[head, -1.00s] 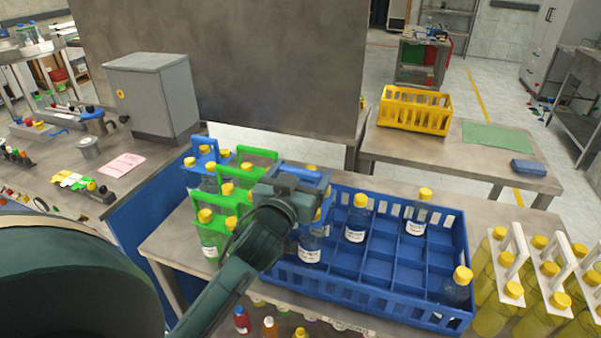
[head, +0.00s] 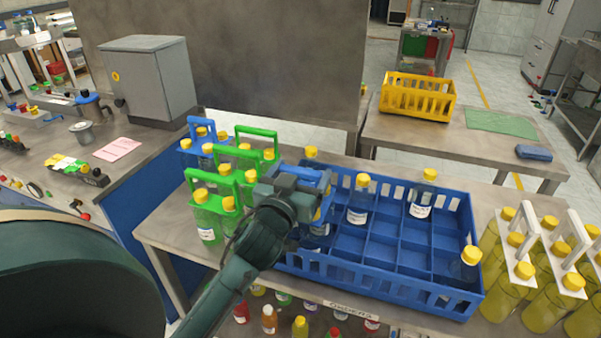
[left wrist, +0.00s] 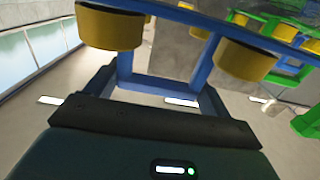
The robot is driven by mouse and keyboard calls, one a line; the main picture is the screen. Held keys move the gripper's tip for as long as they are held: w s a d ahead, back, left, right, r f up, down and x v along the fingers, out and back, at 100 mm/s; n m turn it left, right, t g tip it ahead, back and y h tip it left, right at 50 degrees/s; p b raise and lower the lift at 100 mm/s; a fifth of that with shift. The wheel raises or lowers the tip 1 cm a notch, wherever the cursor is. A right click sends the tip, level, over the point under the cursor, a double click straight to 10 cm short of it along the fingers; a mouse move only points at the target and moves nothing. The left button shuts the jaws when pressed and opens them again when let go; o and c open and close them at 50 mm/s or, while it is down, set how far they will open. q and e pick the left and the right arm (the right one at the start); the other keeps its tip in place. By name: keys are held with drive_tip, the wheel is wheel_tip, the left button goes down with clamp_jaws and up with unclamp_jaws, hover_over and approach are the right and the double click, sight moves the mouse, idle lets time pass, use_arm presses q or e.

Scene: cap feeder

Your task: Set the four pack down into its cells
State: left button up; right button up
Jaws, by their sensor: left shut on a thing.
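The four pack, dark clear bottles with yellow caps under a blue handle, is at the left end of the blue crate (head: 385,299) in the head view. My left gripper (head: 299,180) is shut on its handle from above. My gripper and arm hide much of the pack; one labelled bottle (head: 319,229) shows behind the crate's near wall. Whether the bottles touch the cell floor cannot be told. In the left wrist view the blue handle (left wrist: 165,86) lies at the jaws, with yellow caps (left wrist: 110,27) beyond. My right gripper is not in view.
Single bottles stand in other crate cells (head: 358,203), (head: 422,199), with empty cells between. Packs with green handles (head: 215,183) and a blue-handled pack (head: 201,133) stand left of the crate. White-handled packs of yellow bottles (head: 515,260) stand close on its right.

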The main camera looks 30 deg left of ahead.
use_arm(q)
drive_tip(key=shift+f+b, duration=0.3)
drive_tip(key=shift+b, duration=0.1)
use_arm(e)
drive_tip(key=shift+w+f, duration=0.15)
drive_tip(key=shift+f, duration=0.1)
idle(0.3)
use_arm(q)
drive_tip(key=o, duration=1.7)
drive_tip(key=shift+o, duration=1.2)
drive_tip(key=shift+f, duration=0.4)
drive_tip(key=v, duration=1.3)
drive_tip(key=shift+r+b, duration=0.3)
drive_tip(key=shift+b, duration=0.05)
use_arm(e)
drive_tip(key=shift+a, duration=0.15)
use_arm(q)
drive_tip(key=shift+d+f, duration=0.1)
drive_tip(key=shift+d, duration=0.05)
